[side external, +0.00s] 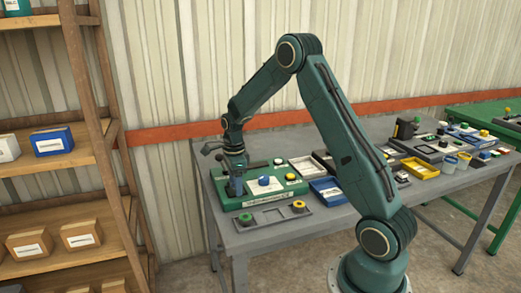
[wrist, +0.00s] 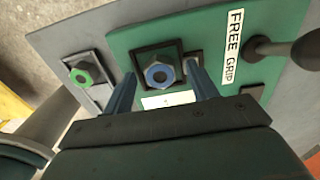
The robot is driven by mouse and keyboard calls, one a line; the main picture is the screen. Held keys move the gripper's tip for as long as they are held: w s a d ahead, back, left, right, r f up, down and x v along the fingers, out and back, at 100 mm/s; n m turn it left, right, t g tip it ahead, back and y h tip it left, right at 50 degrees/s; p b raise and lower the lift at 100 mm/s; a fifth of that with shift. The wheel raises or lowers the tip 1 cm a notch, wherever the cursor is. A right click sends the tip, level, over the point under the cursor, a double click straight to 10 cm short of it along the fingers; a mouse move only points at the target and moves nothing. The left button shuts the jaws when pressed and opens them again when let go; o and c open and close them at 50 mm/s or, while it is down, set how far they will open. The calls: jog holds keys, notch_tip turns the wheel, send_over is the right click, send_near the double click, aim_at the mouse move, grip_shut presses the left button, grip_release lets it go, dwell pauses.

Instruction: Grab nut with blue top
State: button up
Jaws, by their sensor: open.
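The nut with the blue top (wrist: 159,74) is a grey hex nut in a square black holder on a green board (wrist: 200,35). In the wrist view it lies between the two blue-grey fingers of my gripper (wrist: 161,68). The fingers are open, one on each side of the nut, with a visible gap to it. In the side view my gripper (side external: 237,186) points down over the left part of the green board (side external: 230,201), and I cannot make out the nut there.
A nut with a green top (wrist: 82,76) sits in a holder to the left. A black lever (wrist: 285,47) stands right of the "FREE GRIP" label (wrist: 234,47). A blue knob (side external: 264,181) and yellow-topped piece (side external: 298,205) are nearby. Several trays crowd the grey table (side external: 290,226).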

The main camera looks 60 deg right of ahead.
jog(key=c, duration=1.1)
jog(key=shift+r, duration=0.15)
notch_tip(320, 180, up, 20)
dwell(0.3)
dwell(0.4)
